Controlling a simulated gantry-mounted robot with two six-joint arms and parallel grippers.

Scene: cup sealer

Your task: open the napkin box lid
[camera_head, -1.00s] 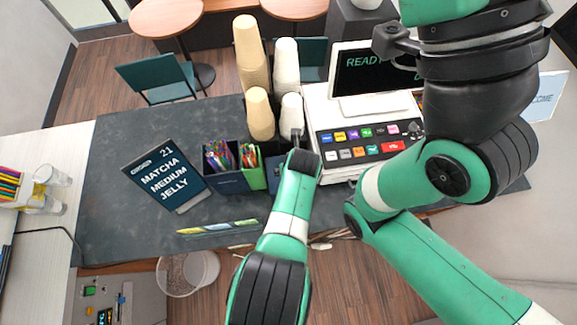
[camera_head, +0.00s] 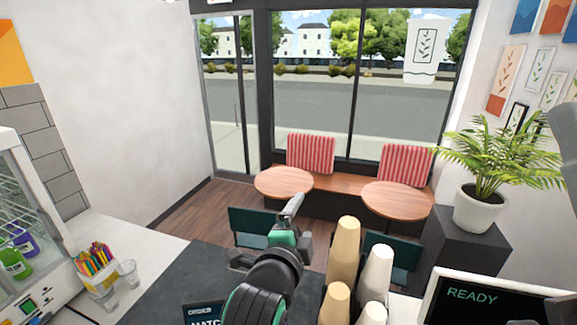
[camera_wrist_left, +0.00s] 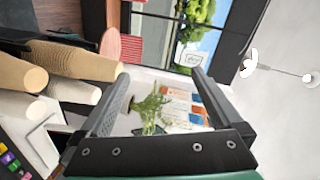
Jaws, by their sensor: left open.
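No napkin box or lid can be made out in either current view; the counter front lies below the head picture. My left gripper (camera_head: 293,212) is raised above the dark counter (camera_head: 185,283), seen edge-on in the head view and pointing toward the window side. In the left wrist view its two fingers (camera_wrist_left: 161,74) are spread apart with nothing between them. Beyond them are the plant and wall pictures. My right gripper is not in view.
Stacks of brown cups (camera_head: 343,255) and white cups (camera_head: 377,272) stand just right of my left arm. The machine's READY screen (camera_head: 490,298) is at lower right. A pen holder (camera_head: 97,268) and clear glasses (camera_head: 127,274) stand at left. A potted plant (camera_head: 482,205) is behind.

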